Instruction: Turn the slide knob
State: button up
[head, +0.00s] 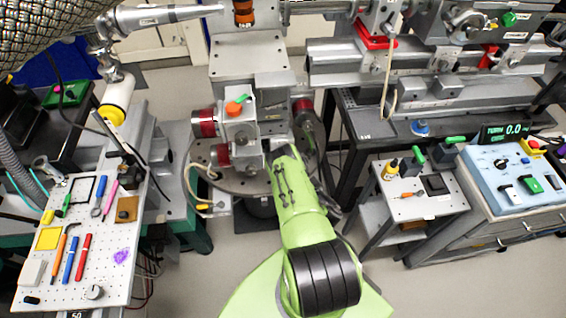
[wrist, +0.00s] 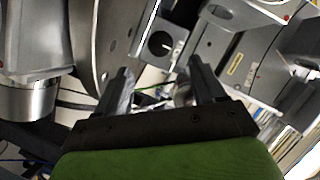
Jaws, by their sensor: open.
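My gripper (wrist: 160,82) is open, its two dark fingers spread apart in the wrist view. A small round silver part (wrist: 183,95) shows between the fingers, close to the right one and partly hidden by it; I cannot tell whether it is the slide knob or whether they touch. In the head view my green arm reaches to the grey stage stack (head: 240,132) at the centre and hides the gripper. Round red-banded parts (head: 203,123) stick out from the stack's left side, and another (head: 303,106) is on its right.
A white pegboard (head: 120,280) with several tools is at left. A small side table (head: 425,202) and a light blue control box (head: 485,180) stand at right. In the wrist view, a large silver cylinder (wrist: 28,100) is at left and grey blocks (wrist: 245,65) crowd the right.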

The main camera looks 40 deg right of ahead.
jog(key=shift+f+b+x, duration=0.15)
jog(key=shift+b+x, duration=0.45)
jog(key=shift+b, duration=0.75)
jog(key=shift+f+b+x, duration=0.15)
jog(key=shift+b+x, duration=0.5)
jog(key=shift+b, duration=0.7)
jog(key=b, duration=0.4)
jog(key=shift+w+d+f, duration=0.1)
jog(key=shift+w+f, duration=0.05)
jog(key=shift+w, duration=0.25)
jog(key=b+x, duration=0.3)
jog(key=x, duration=0.3)
jog(key=shift+w+b, duration=0.35)
jog(key=shift+w, duration=0.05)
jog(key=shift+w+d, duration=0.3)
jog(key=shift+w, duration=0.2)
jog(key=shift+r, duration=0.2)
jog(key=c, duration=1)
jog(key=shift+a+p, duration=0.1)
jog(key=shift+p, duration=0.2)
